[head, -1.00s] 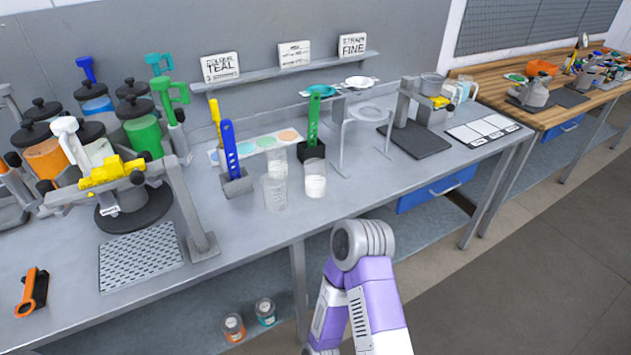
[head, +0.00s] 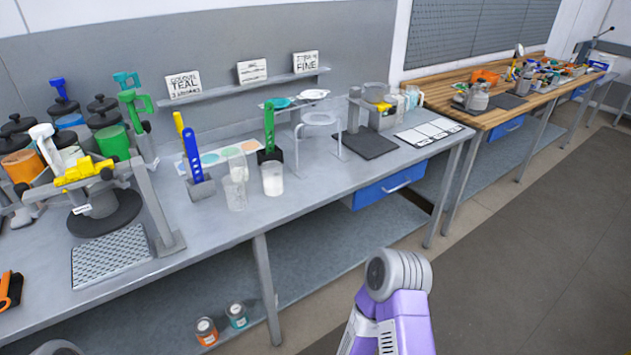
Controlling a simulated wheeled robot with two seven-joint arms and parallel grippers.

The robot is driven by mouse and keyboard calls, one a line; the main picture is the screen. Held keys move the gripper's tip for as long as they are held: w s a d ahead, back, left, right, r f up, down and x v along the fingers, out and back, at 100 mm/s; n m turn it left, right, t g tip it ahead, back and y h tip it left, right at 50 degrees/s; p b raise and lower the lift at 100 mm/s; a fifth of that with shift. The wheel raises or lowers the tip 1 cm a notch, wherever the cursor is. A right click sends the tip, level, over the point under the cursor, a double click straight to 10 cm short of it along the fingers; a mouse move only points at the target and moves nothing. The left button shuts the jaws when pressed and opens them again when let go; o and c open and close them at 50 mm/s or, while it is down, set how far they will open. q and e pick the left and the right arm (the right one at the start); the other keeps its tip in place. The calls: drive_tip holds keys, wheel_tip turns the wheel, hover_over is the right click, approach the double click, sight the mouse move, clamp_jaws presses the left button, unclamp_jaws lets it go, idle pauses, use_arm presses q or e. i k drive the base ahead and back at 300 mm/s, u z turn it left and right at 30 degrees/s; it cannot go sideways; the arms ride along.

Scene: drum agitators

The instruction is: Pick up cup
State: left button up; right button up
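A clear, empty-looking cup (head: 236,194) stands upright on the grey bench in the head view, near its front edge. A second clear cup (head: 272,179) with white contents stands just right of it. Another clear container (head: 237,165) shows partly behind the empty cup. A clear pitcher or cup (head: 413,98) stands farther right, by the stand. I cannot tell which cup the task means. Neither of my grippers is in view.
The grey bench (head: 215,228) carries a blue-handled tool (head: 192,152) and a green-handled tool (head: 269,128) in holders, plus a wire stand (head: 320,119). A yellow-clamped drum agitator (head: 88,180) and a perforated plate (head: 110,255) are at the left. Open floor lies at the right.

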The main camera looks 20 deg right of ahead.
sight(273, 179)
drive_tip(key=z, duration=1.4)
drive_tip(key=i, duration=0.9)
drive_tip(key=u, duration=0.5)
